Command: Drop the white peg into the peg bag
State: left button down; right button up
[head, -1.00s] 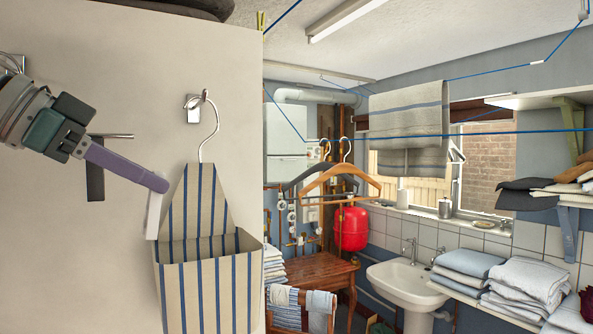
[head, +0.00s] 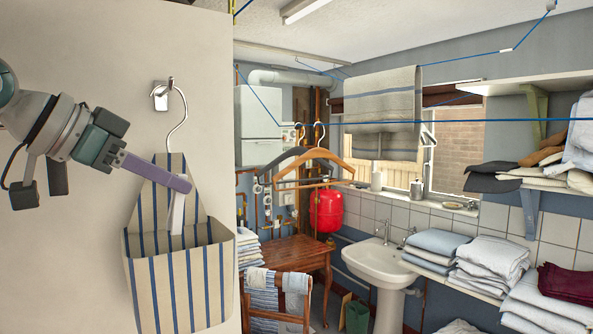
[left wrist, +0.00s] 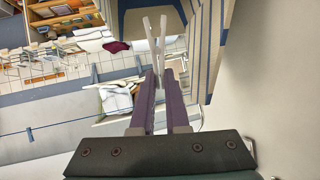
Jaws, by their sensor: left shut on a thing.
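The peg bag (head: 165,285) is cream with blue stripes and hangs by a wire hook from a metal hook on the pale panel at left. Its open mouth faces up, below a tall back flap. My left gripper (head: 184,185) comes in from the left, shut on the white peg (head: 177,216). The peg points down, in front of the back flap and over the mouth. I cannot tell whether its lower tip is below the front rim. In the left wrist view the forked peg (left wrist: 156,38) stands out between the purple fingertips (left wrist: 160,75). My right gripper is not in view.
The pale panel (head: 60,260) stands close behind the bag and my left arm. Two coat hangers (head: 318,165) hang on a line at the right. Farther back are a wooden table (head: 290,250), a sink (head: 375,268) and folded linen (head: 495,255).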

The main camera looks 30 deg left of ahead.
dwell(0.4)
pick_arm(q)
jog(key=shift+c, duration=1.8)
grip_release()
jog(key=s+a+r+p, duration=0.1)
jog(key=s, duration=0.6)
jog(key=shift+s+a+r, duration=0.3)
jog(key=shift+s, duration=0.05)
